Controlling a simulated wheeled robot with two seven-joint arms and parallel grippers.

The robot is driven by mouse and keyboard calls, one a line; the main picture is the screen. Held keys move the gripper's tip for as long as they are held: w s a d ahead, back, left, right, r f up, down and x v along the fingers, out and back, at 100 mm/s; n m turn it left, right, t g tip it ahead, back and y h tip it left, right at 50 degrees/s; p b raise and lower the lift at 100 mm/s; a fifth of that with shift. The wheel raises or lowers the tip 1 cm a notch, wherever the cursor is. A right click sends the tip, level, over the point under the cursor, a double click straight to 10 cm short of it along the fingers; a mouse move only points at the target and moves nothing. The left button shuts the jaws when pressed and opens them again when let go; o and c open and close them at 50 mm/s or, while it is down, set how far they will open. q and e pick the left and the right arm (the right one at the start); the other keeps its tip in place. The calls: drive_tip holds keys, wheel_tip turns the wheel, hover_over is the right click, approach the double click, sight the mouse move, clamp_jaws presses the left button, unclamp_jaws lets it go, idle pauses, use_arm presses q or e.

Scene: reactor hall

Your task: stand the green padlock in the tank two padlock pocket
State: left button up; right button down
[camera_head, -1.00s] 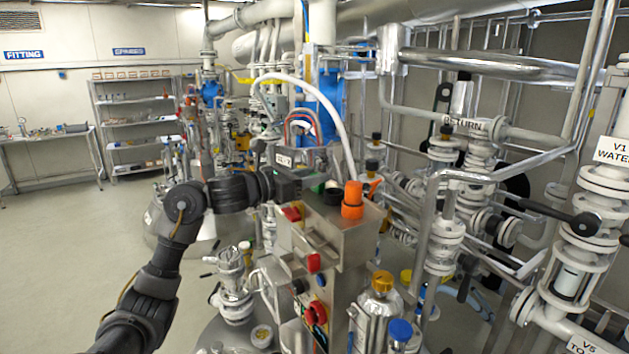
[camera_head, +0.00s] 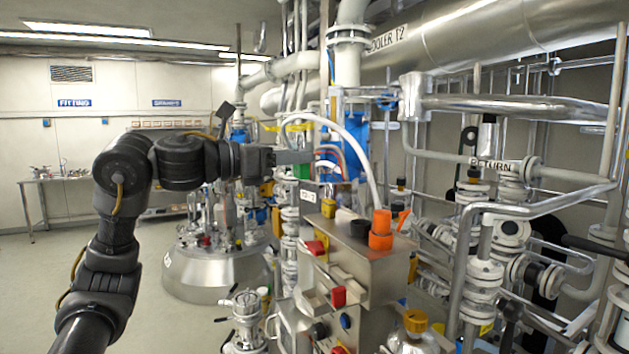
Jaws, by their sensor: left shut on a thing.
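My left gripper (camera_head: 296,157) reaches in from the left and is shut on the green padlock (camera_head: 302,172). Only a small green part shows, just under the fingers; the rest is hidden or too small to make out. The gripper is in the air above and left of a steel box (camera_head: 385,271), apart from its top. The box carries a yellow padlock (camera_head: 328,207) at its back left corner and red padlocks (camera_head: 317,247) at its left side. I cannot make out which pocket is the tank two padlock pocket. My right gripper is not in view.
An orange piece (camera_head: 381,230) and a black round piece (camera_head: 360,228) stand on the box top. A white hose (camera_head: 362,150) arches behind the gripper. Dense pipework (camera_head: 490,250) fills the right. A steel tank (camera_head: 215,272) stands at left behind; open floor lies left.

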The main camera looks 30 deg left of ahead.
use_arm(q)
drive_tip(key=shift+s, duration=0.95)
drive_tip(key=b, duration=0.4)
hover_over(308, 299)
drive_tip(key=shift+f, duration=8.45)
drive_tip(key=shift+f, duration=0.1)
wheel_tip(308, 299, down, 5)
drive_tip(key=b, duration=0.4)
drive_tip(key=shift+f+b, duration=0.55)
drive_tip(key=shift+b, duration=0.3)
drive_tip(key=shift+f+b, duration=1.05)
drive_tip(key=shift+b, duration=0.35)
